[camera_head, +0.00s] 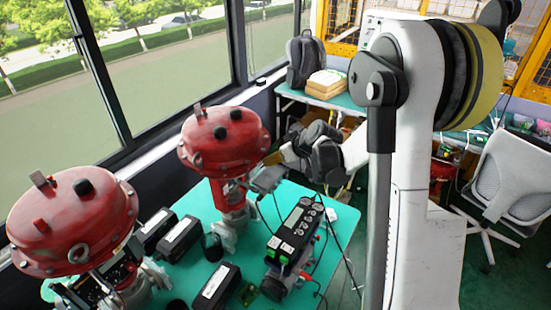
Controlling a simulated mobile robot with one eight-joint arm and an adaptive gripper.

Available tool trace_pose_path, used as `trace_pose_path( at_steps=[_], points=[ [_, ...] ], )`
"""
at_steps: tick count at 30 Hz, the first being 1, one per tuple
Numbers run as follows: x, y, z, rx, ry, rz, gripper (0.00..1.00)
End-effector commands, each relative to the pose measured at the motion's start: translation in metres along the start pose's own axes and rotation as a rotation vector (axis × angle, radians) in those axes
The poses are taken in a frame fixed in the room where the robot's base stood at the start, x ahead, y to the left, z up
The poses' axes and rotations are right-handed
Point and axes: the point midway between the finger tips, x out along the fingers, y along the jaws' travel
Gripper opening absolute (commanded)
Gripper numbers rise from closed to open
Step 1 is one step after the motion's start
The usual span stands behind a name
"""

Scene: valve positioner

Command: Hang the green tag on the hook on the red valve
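Two red valves stand at the left: one in the near left corner (72,225) and one near the middle (222,140), each with a rounded red top. A small ring shape (78,253) shows on the near one; I cannot tell whether it is the hook. A small green piece (250,294) lies on the green table (185,285); it is too small to tell whether it is the tag. My gripper (288,155) is at the end of the dark wrist, just right of the middle valve's red top. Its fingers are too unclear to tell whether they are open or hold anything.
A black-and-grey device (294,235) with cables stands at the table's right. Several black boxes (180,238) lie between the valves. Behind are a bench with a backpack (306,60) and windows. A white chair (505,185) stands at the right.

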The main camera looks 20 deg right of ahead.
Motion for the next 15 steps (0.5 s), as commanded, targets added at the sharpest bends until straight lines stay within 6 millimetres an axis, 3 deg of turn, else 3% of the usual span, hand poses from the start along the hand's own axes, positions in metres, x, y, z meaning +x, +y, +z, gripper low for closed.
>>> trace_pose_path(
  at_steps=[14, 15],
  points=[
    [0.0002, -0.0022, -0.0021, 0.001, 0.003, -0.005, 0.10],
    [0.0002, -0.0023, -0.0021, 0.002, 0.003, -0.005, 0.48]
  ],
)
